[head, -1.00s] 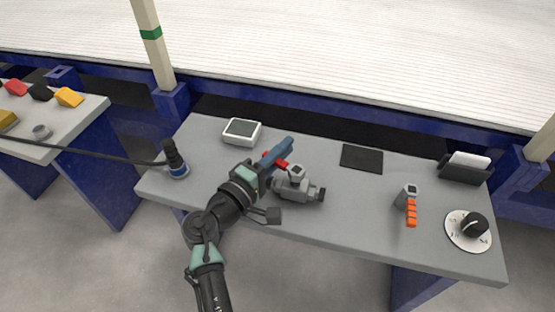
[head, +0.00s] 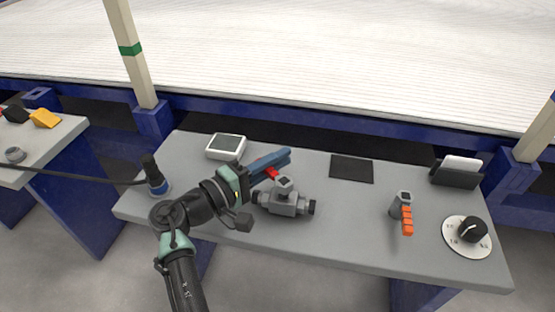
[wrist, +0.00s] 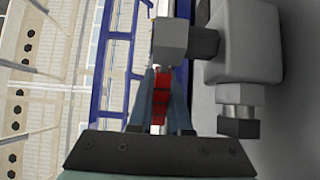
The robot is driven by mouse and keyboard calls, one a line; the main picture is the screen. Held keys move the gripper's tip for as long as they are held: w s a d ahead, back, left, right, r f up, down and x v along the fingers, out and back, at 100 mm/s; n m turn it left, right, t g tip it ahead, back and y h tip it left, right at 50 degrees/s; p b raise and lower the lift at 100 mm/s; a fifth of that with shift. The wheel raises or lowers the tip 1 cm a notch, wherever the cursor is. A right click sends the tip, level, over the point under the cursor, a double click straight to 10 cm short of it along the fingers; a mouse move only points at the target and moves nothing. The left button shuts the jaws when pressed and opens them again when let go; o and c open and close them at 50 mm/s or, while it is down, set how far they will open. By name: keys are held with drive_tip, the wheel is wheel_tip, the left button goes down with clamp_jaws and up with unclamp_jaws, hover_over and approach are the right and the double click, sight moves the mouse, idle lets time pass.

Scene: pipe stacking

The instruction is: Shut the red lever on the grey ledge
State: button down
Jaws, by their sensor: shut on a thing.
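The red lever (head: 272,174) is on a grey valve (head: 285,205) that stands on the grey ledge (head: 335,235). My gripper (head: 288,155) has blue fingers and reaches in from the left, just behind the valve's top. In the wrist view the red lever (wrist: 160,100) lies between the two fingers of my gripper (wrist: 163,75), which are shut on it. The grey valve body (wrist: 240,45) is to the right there. Part of the lever is hidden behind the fingers in the head view.
A white box with a grey screen (head: 226,147) stands behind my gripper. A black flat pad (head: 352,168) lies right of the valve. Further right are an orange-handled device (head: 406,218), a dial (head: 467,236) and a black holder (head: 457,174). A black cabled plug (head: 155,178) stands left.

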drive_tip(key=c, duration=0.9)
unclamp_jaws()
drive_tip(key=shift+o, duration=0.2)
drive_tip(key=p+v, duration=0.5)
drive_tip(key=v, duration=0.7)
drive_tip(key=shift+a, duration=0.1)
drive_tip(key=shift+s+a, duration=0.3)
drive_tip(key=shift+c, duration=0.3)
